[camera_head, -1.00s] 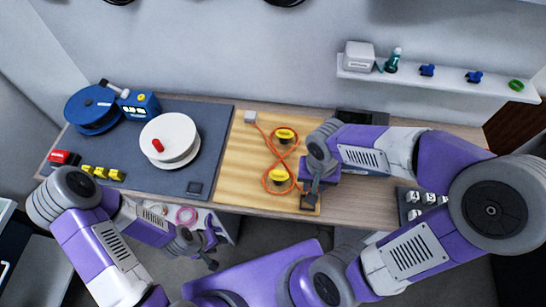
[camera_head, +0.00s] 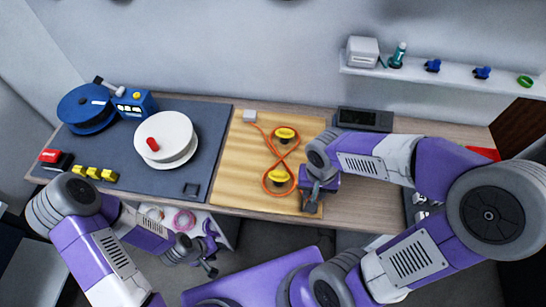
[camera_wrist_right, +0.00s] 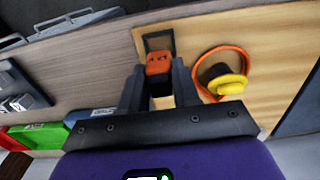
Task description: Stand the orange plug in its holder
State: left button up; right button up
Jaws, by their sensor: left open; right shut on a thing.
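The orange plug (camera_wrist_right: 158,63) is between the fingers of my right gripper (camera_wrist_right: 157,84), which is shut on it. In the right wrist view a dark square holder (camera_wrist_right: 158,40) lies on the board just beyond the plug; I cannot tell whether they touch. In the head view my right gripper (camera_head: 316,190) is over the board's lower right corner and hides the plug. The orange cable (camera_head: 264,181) winds around two yellow-topped pegs (camera_head: 285,133). My left gripper (camera_head: 208,262) is open and empty, off the table's front edge.
A white spool (camera_head: 170,130) and a blue spool (camera_head: 85,112) stand left on a dark mat (camera_head: 205,150). A black tray (camera_head: 364,118) is behind my right arm.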

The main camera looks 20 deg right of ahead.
jog(key=shift+f, duration=0.1)
dwell(0.4)
jog(key=shift+f+b, duration=1.25)
jog(key=shift+f, duration=0.05)
jog(key=shift+f+b, duration=0.95)
dwell(0.5)
jog(key=o, duration=1.1)
notch_tip(320, 180, up, 8)
jog(key=p, duration=0.7)
